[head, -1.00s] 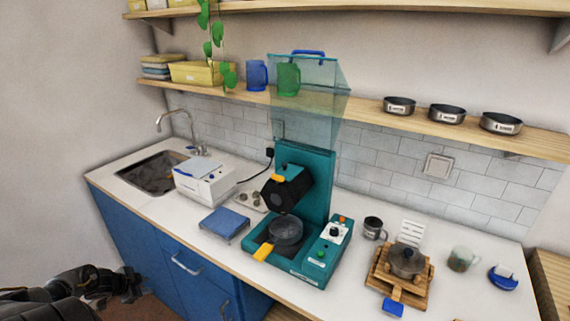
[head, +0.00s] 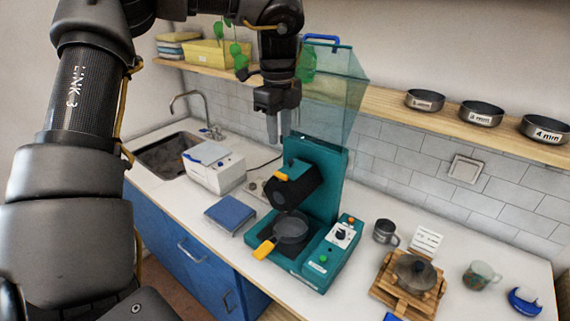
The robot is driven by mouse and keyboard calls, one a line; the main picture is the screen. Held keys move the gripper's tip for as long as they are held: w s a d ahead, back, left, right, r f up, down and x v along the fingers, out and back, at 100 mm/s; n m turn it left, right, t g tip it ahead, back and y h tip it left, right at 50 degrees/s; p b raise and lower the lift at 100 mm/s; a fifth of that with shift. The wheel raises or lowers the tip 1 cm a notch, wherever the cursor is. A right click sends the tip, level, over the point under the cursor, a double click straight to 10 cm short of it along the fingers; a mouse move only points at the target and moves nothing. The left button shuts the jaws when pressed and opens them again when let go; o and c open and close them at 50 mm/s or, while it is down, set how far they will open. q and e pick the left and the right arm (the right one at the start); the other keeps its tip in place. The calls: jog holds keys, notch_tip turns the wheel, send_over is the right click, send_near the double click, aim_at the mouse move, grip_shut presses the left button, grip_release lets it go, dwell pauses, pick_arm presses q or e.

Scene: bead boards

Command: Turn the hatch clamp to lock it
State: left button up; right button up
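A teal machine (head: 328,185) stands on the counter with a clear tinted hood (head: 345,85) raised above it, a blue handle on the hood's top. A black drum-shaped part (head: 291,187) with an orange-yellow lever (head: 281,177) sits tilted on its front, above a grey round pan (head: 291,228) with a yellow handle (head: 264,249). I cannot tell for sure which part is the hatch clamp. My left gripper (head: 278,127) points down, above and a little left of the drum, apparently holding nothing. Its finger gap is too small to judge. My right gripper is out of view.
A white box device (head: 214,173) and a blue pad (head: 230,213) lie left of the machine. A control panel (head: 338,240), grey mug (head: 385,231), and wooden stand with pot (head: 412,278) are to its right. A shelf (head: 450,118) with labelled pans runs behind.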

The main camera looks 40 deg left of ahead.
aim_at(281, 173)
pick_arm(q)
notch_tip(281, 173, down, 11)
jog(key=shift+d+r+p, duration=0.1)
jog(key=shift+d+p, duration=0.05)
jog(key=shift+p, duration=0.6)
grip_shut()
